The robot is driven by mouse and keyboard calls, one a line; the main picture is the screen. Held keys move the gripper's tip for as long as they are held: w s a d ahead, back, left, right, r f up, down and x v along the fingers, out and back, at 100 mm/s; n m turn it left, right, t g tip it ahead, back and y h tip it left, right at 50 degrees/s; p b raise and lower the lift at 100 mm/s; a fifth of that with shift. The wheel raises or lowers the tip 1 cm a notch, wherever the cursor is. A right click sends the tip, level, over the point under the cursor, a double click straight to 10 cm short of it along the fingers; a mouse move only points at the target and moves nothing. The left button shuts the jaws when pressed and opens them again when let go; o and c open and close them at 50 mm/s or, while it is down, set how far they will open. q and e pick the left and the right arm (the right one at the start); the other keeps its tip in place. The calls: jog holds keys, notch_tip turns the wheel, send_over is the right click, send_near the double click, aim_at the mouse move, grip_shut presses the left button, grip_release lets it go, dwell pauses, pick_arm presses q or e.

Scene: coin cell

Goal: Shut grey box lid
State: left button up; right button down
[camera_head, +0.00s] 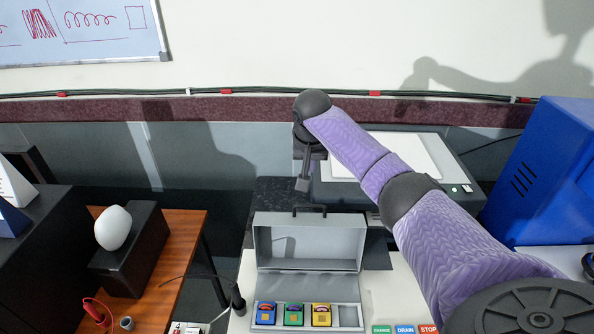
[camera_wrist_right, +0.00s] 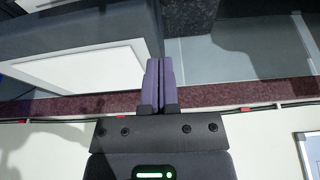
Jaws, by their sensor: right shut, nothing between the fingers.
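The grey box (camera_head: 308,285) stands open on the white table, with its lid (camera_head: 310,240) raised upright at the back and a dark handle (camera_head: 309,208) on the lid's top edge. Three coloured blocks, blue (camera_head: 265,313), green (camera_head: 293,314) and yellow (camera_head: 321,315), sit in its front compartments; a compartment at the right looks empty. My right gripper (camera_head: 302,186) hangs just above the lid handle, seemingly apart from it and empty. In the right wrist view its fingers (camera_wrist_right: 161,85) are pressed together. My left gripper is not in view.
A printer-like machine (camera_head: 455,170) with a white top stands behind my right arm. A blue cabinet (camera_head: 545,170) is at the right. A wooden table (camera_head: 190,235) with a black block (camera_head: 130,260) and white egg-shaped object (camera_head: 113,228) is at the left. Labelled buttons (camera_head: 404,329) lie right of the box.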

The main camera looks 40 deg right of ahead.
pick_arm(q)
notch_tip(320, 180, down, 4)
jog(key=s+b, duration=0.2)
jog(key=b, duration=0.2)
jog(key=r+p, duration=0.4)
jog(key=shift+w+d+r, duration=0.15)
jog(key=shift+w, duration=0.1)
pick_arm(e)
notch_tip(320, 180, down, 8)
jog(key=s, duration=0.1)
jog(key=shift+s+a+r, duration=0.15)
jog(key=shift+s+a, duration=0.15)
jog(key=shift+a, duration=0.15)
pick_arm(q)
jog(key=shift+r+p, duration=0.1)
jog(key=shift+p, duration=0.25)
